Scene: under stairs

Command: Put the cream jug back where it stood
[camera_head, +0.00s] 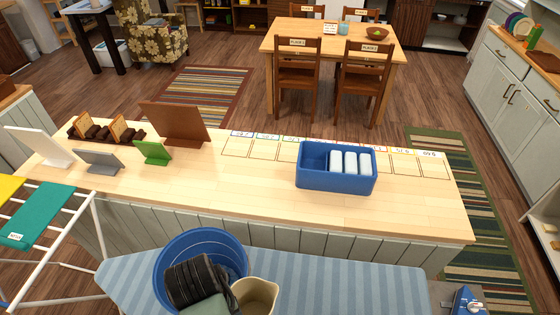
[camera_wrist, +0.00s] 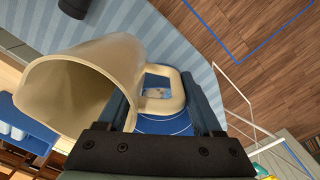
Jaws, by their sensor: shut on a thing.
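The cream jug (camera_head: 257,297) is at the bottom of the head view, over the blue-striped ironing board (camera_head: 330,285), with its open mouth facing up. In the wrist view the jug (camera_wrist: 85,85) fills the left side, and its loop handle (camera_wrist: 176,90) lies between the fingers. My gripper (camera_wrist: 163,104) is shut on that handle. A blue round dish (camera_head: 237,250) lies on the board beside the jug, partly hidden by my arm; it also shows behind the handle in the wrist view (camera_wrist: 160,127). The jug's base is hidden, so I cannot tell its height above the board.
Behind the board is a wooden counter (camera_head: 225,195) with a blue crate (camera_head: 336,181) of white items, labelled outlined spaces, and several stands at left. A drying rack (camera_head: 60,235) stands at left. An iron (camera_head: 467,302) is at the board's right end. The board's middle right is clear.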

